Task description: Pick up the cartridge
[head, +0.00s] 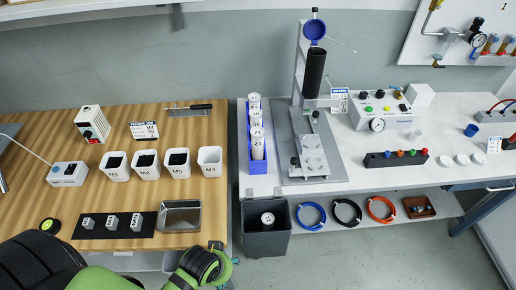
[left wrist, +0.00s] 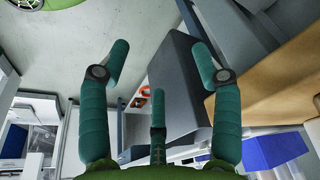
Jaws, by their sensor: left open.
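White cartridges with numbered caps (head: 257,142) stand upright in a row in a blue rack (head: 248,172) at the left end of the white bench in the head view. Another white round-topped piece (head: 267,218), perhaps a cartridge, sits inside the dark grey bin (head: 263,244) below. My left gripper (head: 226,262) is at the bottom of the head view, in front of the wooden table's edge and left of the bin, well short of the rack. In the left wrist view its teal fingers (left wrist: 160,72) are spread apart with nothing between them. My right gripper is not seen.
A press stand (head: 312,155) with a black cylinder is right of the rack. The wooden table (head: 60,130) holds white cups and a metal tray (head: 180,217). Coloured hose coils (head: 347,212) lie on the lower shelf. The floor right of the bin is clear.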

